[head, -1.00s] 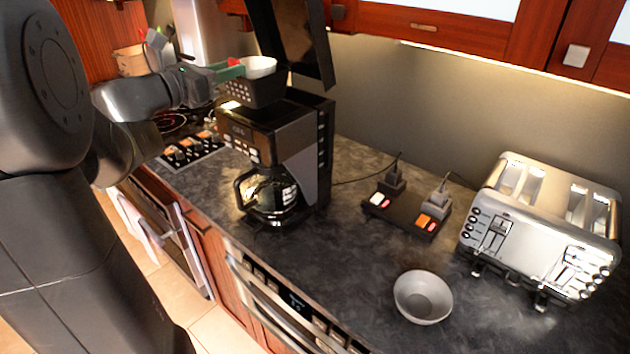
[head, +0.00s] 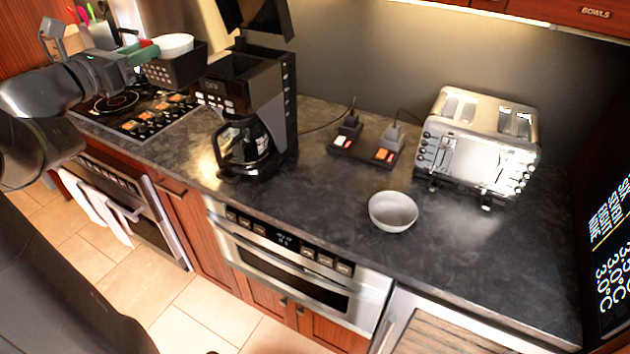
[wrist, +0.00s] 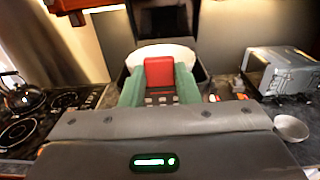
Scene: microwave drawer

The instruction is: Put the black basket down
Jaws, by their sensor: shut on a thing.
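The black basket (head: 178,70) hangs in the air at the upper left of the head view, with a white filter (head: 174,44) inside it. The basket is left of the coffee maker (head: 262,95), above the counter near the stove. In the wrist view the basket (wrist: 205,88) shows behind the fingers (wrist: 160,78), the white filter inside it. The coffee maker's lid is raised, and its glass pot (head: 243,148) stands in its base.
A light bowl (head: 393,211), a silver toaster (head: 480,135) and a power strip (head: 365,143) stand to the right on the dark counter (head: 310,205). The stovetop (head: 135,110) lies below the basket. Counter in front of and around the bowl is clear.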

